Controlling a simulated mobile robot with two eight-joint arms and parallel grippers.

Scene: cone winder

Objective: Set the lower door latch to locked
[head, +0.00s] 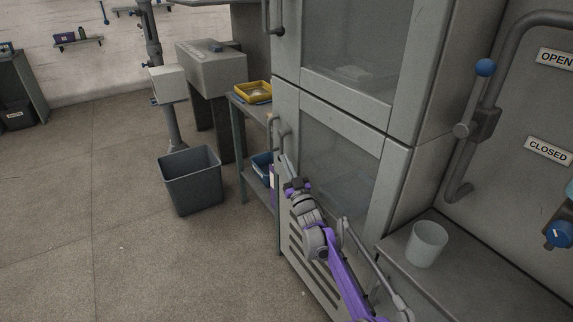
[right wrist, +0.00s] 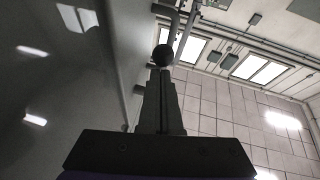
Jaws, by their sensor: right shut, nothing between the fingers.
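The lower door (head: 335,160) of the grey cabinet has a glass pane and looks shut. Its bar handle (head: 273,130) is at the left edge. My right gripper (head: 287,163) is shut and empty, with its fingers pointing up beside the door's left edge, just below the handle. In the right wrist view the closed fingers (right wrist: 160,100) point at a dark round knob (right wrist: 163,56), which seems to be part of the latch. I cannot tell whether they touch, or which way the latch is set. My left gripper is not in view.
A small bench with a yellow tray (head: 252,92) and a blue bin (head: 262,167) stands left of the cabinet. A grey waste bin (head: 190,182) is on the floor. At right are a cup (head: 427,244) and a blue-knobbed lever (head: 485,68) by OPEN and CLOSED signs.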

